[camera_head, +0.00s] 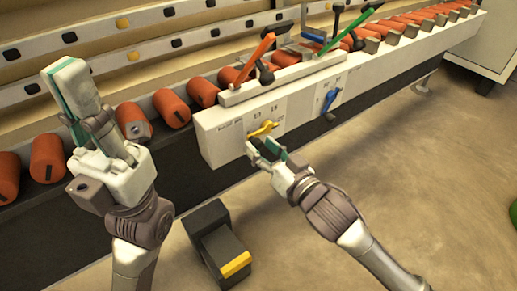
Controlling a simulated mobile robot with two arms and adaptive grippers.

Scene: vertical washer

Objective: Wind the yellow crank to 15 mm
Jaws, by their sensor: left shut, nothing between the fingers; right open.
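The yellow crank (262,130) sits on the front face of the white machine rail (225,140), with small scale marks printed around it that are too small to read fully. My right gripper (268,152) is open just below and in front of the yellow crank. I cannot tell whether its fingers touch the crank. My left gripper (72,88) is shut and empty, raised at the left in front of the orange rollers, well away from the crank.
A blue crank (329,101) is to the right on the same face. Orange (262,58) and green (342,32) levers stand above. Several orange rollers (172,107) line the back. A dark box with a yellow strip (220,243) is on the floor.

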